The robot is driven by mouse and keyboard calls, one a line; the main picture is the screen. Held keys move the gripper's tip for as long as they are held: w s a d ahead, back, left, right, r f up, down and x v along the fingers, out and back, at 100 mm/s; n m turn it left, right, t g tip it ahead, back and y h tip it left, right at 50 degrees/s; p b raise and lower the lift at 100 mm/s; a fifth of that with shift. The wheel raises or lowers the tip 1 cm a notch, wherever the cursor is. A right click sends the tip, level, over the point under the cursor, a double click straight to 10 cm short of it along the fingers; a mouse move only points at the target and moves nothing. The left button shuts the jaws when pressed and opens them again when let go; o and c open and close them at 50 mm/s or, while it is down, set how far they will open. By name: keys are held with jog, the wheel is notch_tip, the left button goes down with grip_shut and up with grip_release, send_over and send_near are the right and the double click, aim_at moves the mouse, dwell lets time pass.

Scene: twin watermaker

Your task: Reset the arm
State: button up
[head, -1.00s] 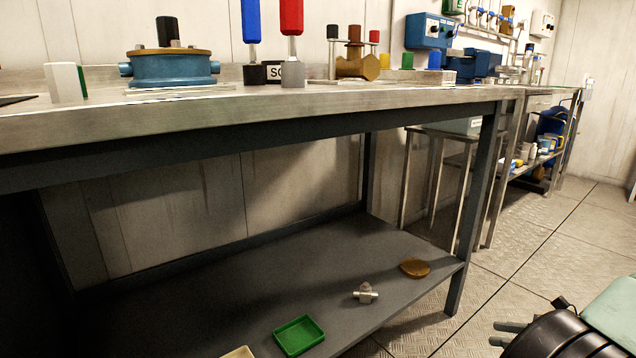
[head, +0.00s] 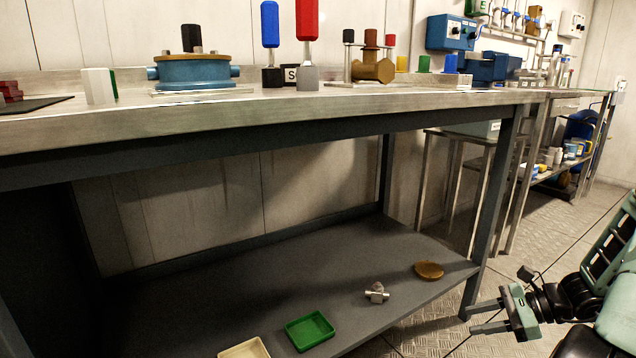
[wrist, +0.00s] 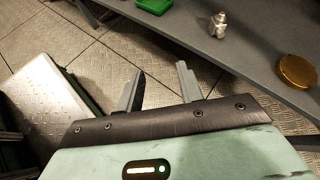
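My gripper (head: 485,318) is at the lower right of the head view, in front of the right end of the bench's lower shelf. Its two fingers point left and stand apart with nothing between them. In the wrist view my gripper (wrist: 160,88) is also open and empty over the floor. My pale green arm is folded at the right edge of the head view. The fingers appear clear of the shelf.
The lower shelf (head: 340,262) holds a green tray (head: 310,331), a cream tray (head: 244,349), a metal fitting (head: 377,293) and a brass disc (head: 429,270). The worktop (head: 240,108) carries a blue housing (head: 193,72) and red and blue-handled tools. Open floor lies right.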

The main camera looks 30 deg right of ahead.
jog(key=w+a+r+n+g+p, duration=0.1)
jog(key=w+a+r+n+g, duration=0.15)
jog(key=a+r+n, duration=0.4)
jog(key=w+a+r+n+g+h, duration=0.1)
jog(key=a+n+g, duration=0.3)
jog(key=a, duration=0.6)
jog(key=w+a+r+n+g+p, duration=0.1)
jog(key=w+a+r+n+g, duration=0.1)
jog(key=a+r+n+g, duration=0.45)
jog(key=s+a+r+n+t+h+p, duration=0.1)
jog(key=s+a+r+n+t+h, duration=0.2)
jog(key=s+a+n, duration=0.6)
jog(key=s+a+r+n+t+h, duration=0.1)
jog(key=s+a+r+n+h, duration=0.5)
jog(key=a, duration=0.5)
notch_tip(320, 180, up, 36)
jog(key=w+y+p, duration=0.1)
jog(key=y+p, duration=0.1)
jog(key=p, duration=3.6)
jog(key=shift+d+f+n, duration=0.2)
jog(key=shift+n, duration=0.2)
